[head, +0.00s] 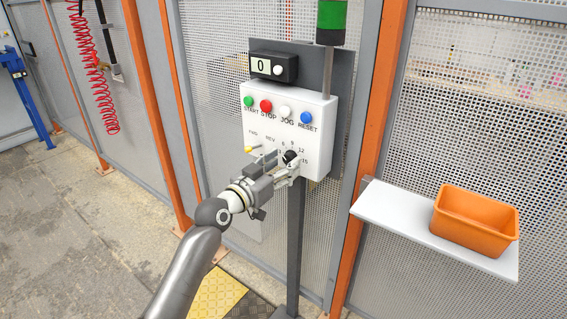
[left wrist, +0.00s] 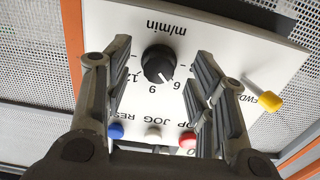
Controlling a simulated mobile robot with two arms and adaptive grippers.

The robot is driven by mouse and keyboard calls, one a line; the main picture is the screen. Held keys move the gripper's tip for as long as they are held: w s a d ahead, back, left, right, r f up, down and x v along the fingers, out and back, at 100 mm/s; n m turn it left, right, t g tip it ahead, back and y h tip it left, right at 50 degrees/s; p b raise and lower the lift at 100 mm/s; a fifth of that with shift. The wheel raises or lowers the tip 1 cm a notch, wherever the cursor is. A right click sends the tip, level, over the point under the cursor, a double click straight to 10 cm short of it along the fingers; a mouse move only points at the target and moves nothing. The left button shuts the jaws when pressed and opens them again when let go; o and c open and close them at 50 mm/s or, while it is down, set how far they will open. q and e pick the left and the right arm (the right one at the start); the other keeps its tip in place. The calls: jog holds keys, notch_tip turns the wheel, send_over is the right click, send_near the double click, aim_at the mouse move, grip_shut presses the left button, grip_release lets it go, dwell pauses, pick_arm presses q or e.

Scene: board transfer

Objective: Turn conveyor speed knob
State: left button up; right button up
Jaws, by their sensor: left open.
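The black speed knob (head: 290,157) sits low on the white control panel (head: 256,124), inside a dial marked with numbers. In the left wrist view the knob (left wrist: 158,64) lies between the two fingers of my left gripper (left wrist: 160,75), with a gap on each side. My left gripper (head: 278,161) is open at the panel in the head view and partly covers the dial. The knob's white pointer line in the left wrist view aims toward the lower right. My right gripper is not in view.
Green, red, white and blue buttons (head: 306,118) run along the panel's top. A yellow-tipped FWD/REV lever (head: 248,149) is left of the knob. A black display (head: 272,67) reading 0 sits above. A shelf (head: 400,217) with an orange bin (head: 470,238) is at right.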

pick_arm(q)
jog(key=shift+w+d, duration=0.3)
jog(key=shift+w, duration=0.05)
jog(key=c, duration=1)
jog(key=shift+c, duration=0.2)
